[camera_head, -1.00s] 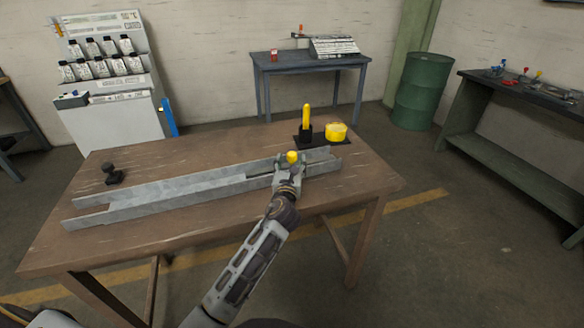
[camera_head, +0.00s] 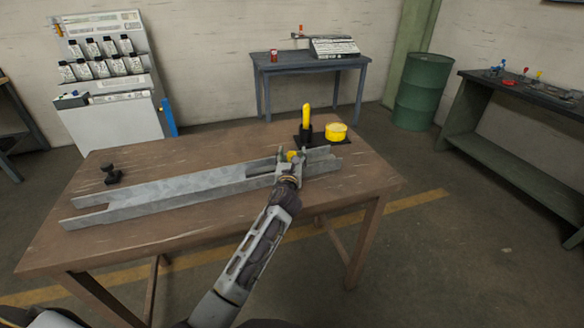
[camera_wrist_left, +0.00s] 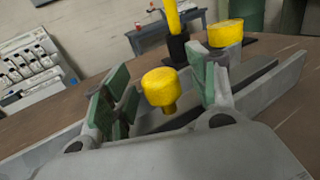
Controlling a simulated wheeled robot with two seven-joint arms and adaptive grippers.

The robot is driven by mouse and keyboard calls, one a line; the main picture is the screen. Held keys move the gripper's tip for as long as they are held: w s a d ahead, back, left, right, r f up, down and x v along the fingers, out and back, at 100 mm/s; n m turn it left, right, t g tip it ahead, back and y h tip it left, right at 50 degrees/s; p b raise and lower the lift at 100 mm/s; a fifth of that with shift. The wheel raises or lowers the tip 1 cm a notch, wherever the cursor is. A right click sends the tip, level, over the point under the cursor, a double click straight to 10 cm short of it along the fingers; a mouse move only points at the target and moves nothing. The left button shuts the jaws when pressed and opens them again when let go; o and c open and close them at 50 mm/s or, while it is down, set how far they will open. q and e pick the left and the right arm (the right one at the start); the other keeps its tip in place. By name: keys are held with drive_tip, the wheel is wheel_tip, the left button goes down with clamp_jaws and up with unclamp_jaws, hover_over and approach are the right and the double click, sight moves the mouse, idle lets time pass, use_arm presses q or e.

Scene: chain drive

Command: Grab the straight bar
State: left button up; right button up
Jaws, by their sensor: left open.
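An upright straight yellow bar (camera_head: 306,116) stands in a black holder at the back of the table; its lower part also shows at the top of the left wrist view (camera_wrist_left: 173,17). A yellow knob (camera_wrist_left: 160,86) with a narrower neck is between the green-padded fingers of my left gripper (camera_wrist_left: 160,95), with gaps to both sides. In the head view the left gripper (camera_head: 290,163) is over the right part of a long grey metal channel (camera_head: 180,190) and partly hides the knob. The left gripper is open. My right gripper is not in view.
A short yellow cylinder (camera_head: 336,131) sits on a black base next to the upright bar. A small black piece (camera_head: 111,174) is at the table's left. The brown table (camera_head: 310,228) is bare in front of the channel. A green barrel (camera_head: 415,92) stands behind, on the floor.

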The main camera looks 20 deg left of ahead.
use_arm(q)
drive_tip(key=shift+w, duration=0.2)
drive_tip(key=shift+c, duration=0.2)
clamp_jaws()
idle(0.4)
drive_tip(key=shift+r, duration=0.15)
